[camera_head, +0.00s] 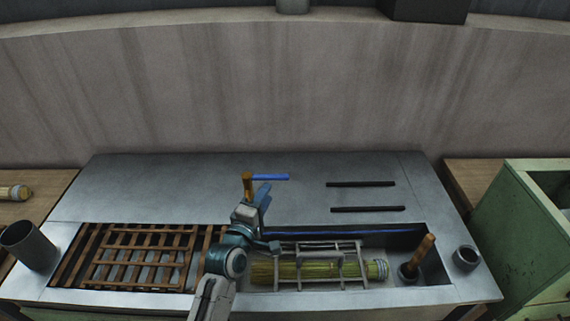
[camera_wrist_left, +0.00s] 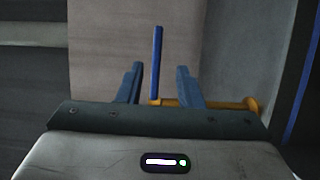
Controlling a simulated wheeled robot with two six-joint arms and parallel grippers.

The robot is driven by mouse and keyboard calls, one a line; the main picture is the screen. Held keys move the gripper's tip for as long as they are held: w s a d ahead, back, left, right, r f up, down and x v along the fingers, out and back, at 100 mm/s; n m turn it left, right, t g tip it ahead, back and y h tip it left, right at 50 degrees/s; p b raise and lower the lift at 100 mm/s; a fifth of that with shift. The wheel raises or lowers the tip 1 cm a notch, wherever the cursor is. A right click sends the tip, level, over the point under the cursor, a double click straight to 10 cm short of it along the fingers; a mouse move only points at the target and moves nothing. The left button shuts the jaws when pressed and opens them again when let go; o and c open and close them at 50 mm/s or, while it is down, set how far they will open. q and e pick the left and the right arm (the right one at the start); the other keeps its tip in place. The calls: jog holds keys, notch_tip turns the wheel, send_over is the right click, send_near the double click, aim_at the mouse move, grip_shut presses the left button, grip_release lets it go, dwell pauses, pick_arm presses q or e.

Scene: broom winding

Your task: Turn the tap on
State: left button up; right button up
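The tap has an orange-brown body (camera_head: 247,187) and a blue lever (camera_head: 271,177) that points right in the head view, behind the sink basin. My left gripper (camera_head: 263,193) is just in front of and below the lever. In the left wrist view the blue lever (camera_wrist_left: 157,64) stands between the two fingers of my left gripper (camera_wrist_left: 160,84), and the tap's orange body (camera_wrist_left: 215,105) passes behind the right finger. The fingers are open, with a gap on both sides of the lever. Whether either finger touches the tap is unclear. My right gripper is not in view.
A wooden grate (camera_head: 140,257) covers the basin's left part. A green-yellow bristle bundle (camera_head: 320,270) lies under a metal rack (camera_head: 305,247) at right. Grey cups (camera_head: 28,246) (camera_head: 466,258) stand at both ends. Two dark bars (camera_head: 361,184) (camera_head: 368,209) lie on the clear back right.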

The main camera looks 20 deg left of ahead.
aim_at(275, 179)
pick_arm(q)
jog(key=w, duration=0.3)
jog(key=w+p, duration=0.1)
jog(key=w, duration=0.2)
jog(key=w+d+p, duration=0.1)
jog(key=w, duration=0.2)
jog(key=shift+r, duration=0.15)
jog(key=shift+w, duration=0.3)
grip_shut()
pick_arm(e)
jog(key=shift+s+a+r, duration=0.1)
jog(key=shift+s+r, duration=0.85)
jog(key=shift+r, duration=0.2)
